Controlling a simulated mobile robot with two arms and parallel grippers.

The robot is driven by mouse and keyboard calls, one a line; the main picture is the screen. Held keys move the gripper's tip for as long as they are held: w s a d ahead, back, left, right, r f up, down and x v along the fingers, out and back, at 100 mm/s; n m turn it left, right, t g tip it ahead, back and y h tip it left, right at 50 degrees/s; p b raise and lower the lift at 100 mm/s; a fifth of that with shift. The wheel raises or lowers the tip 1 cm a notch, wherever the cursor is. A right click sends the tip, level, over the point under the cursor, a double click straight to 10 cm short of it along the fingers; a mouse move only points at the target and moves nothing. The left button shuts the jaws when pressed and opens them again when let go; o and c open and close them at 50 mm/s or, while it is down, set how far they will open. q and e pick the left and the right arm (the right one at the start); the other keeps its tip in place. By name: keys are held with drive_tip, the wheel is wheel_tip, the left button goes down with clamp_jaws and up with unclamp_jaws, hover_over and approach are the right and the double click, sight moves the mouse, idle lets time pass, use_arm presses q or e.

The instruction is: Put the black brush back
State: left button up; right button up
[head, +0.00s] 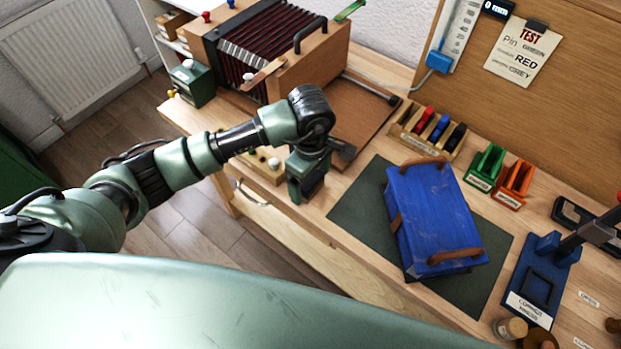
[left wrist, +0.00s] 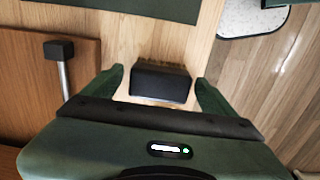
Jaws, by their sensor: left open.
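A black block-shaped brush (left wrist: 160,82) with a pale bristly edge sits on the light wooden bench in the left wrist view. My left gripper (left wrist: 158,90) is open, with one finger on each side of it and a small gap at each side. In the head view the left gripper (head: 303,188) points down near the bench's front edge, left of the dark green mat; the brush is hidden there. A wooden rack (head: 410,137) behind the mat holds a red, a blue and a black item (head: 455,138). My right gripper does not show.
A blue book-like block (head: 437,215) with brown straps lies on the dark green mat (head: 360,205). Green (head: 486,168) and orange (head: 514,185) holders stand right of the rack. A bellows box (head: 262,50) stands at the back left. The floor drops away past the bench's front edge.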

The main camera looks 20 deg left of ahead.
sight(311, 179)
use_arm(q)
drive_tip(key=shift+w+r+b, duration=0.1)
drive_tip(key=shift+r+b, duration=0.25)
drive_tip(key=shift+r, duration=0.15)
wheel_tip(311, 179, up, 11)
drive_tip(key=b, duration=0.2)
drive_tip(key=shift+b, duration=0.3)
drive_tip(key=shift+s, duration=0.2)
